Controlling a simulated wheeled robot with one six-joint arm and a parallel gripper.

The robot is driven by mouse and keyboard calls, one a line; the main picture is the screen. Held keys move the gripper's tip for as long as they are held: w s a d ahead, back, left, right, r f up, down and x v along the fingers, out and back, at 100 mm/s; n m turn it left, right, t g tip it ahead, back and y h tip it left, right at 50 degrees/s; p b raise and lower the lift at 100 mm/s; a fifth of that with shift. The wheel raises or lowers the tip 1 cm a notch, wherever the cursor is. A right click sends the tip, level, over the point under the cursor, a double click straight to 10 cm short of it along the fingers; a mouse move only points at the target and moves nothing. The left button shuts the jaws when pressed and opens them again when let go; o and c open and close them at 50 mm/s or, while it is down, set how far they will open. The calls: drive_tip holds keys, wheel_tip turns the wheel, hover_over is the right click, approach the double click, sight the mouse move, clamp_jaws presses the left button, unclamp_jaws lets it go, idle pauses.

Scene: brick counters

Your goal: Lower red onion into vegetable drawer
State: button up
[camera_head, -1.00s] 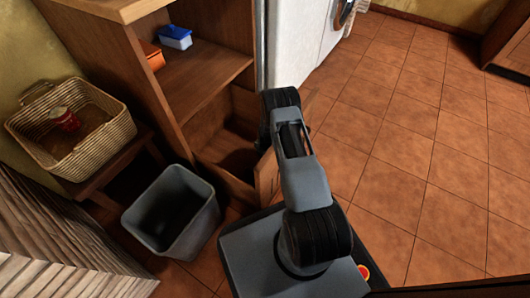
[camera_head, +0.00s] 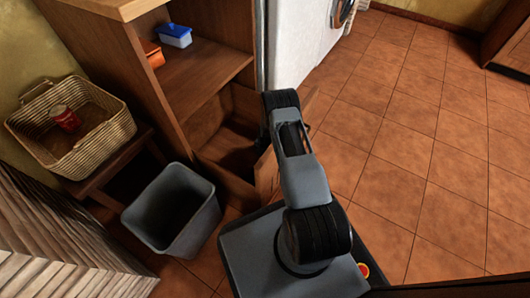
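An open wooden drawer (camera_head: 228,152) sits low in the wooden cabinet, just left of my arm. Its inside looks dark, and my arm covers its right part. No red onion can be seen. My arm reaches out over the drawer's right side, and its far end, with my gripper, is hidden behind the arm's own links. I cannot see whether the gripper holds anything.
A grey bin (camera_head: 174,212) stands on the floor left of my base. A wicker basket (camera_head: 108,140) with a red can (camera_head: 64,118) rests on a low wooden stand. A blue container (camera_head: 174,36) and an orange one (camera_head: 153,54) sit on the cabinet shelf. The tiled floor (camera_head: 430,170) at right is clear.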

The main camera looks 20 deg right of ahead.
drive_tip(key=shift+f, duration=0.45)
idle(0.3)
drive_tip(key=o, duration=1)
wheel_tip(320, 180, up, 14)
drive_tip(key=s+p, duration=0.2)
drive_tip(key=p, duration=0.4)
drive_tip(key=shift+s+a+f, duration=0.15)
drive_tip(key=shift+s, duration=0.05)
